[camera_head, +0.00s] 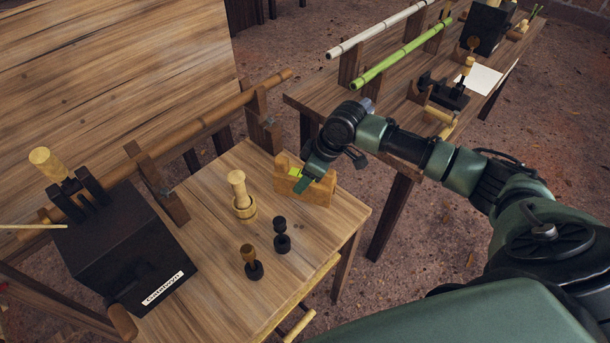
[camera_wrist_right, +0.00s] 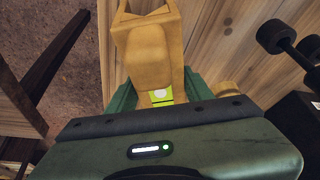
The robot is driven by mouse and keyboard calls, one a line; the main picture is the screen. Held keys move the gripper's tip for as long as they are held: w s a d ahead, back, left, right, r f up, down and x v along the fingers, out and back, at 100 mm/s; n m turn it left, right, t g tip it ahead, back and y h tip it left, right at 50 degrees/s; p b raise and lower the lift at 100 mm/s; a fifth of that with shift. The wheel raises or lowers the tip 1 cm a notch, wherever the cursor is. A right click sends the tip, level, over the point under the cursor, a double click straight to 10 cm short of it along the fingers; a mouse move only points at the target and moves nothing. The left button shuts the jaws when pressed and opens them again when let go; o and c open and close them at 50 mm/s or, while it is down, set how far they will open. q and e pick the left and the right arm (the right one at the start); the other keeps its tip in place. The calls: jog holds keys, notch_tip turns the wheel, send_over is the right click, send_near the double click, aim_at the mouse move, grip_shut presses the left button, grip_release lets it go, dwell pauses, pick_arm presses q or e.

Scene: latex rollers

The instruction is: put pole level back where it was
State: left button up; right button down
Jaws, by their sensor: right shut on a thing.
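The pole level (camera_head: 318,192) is a light wooden block with a bright green vial. In the head view it is at the far right part of the near wooden table. My right gripper (camera_head: 303,175) reaches down onto it from the right and is shut on its middle. In the right wrist view the level (camera_wrist_right: 148,58) lies between the green fingers of my right gripper (camera_wrist_right: 158,95), with the yellow-green vial between them. I cannot tell whether the level touches the tabletop or hangs just above it. My left gripper is not in view.
On the near table (camera_head: 213,295) stand a wooden peg in a cup (camera_head: 243,206), two small knobbed pieces (camera_head: 282,237) (camera_head: 252,262) and a black box (camera_head: 118,245). A brown pole (camera_head: 215,117) rests on brackets behind. A second table (camera_head: 330,98) carries green and white poles.

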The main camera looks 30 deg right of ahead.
jog(key=shift+f, duration=0.1)
jog(key=c, duration=0.6)
grip_release()
jog(key=b+v, duration=0.1)
jog(key=v, duration=1.1)
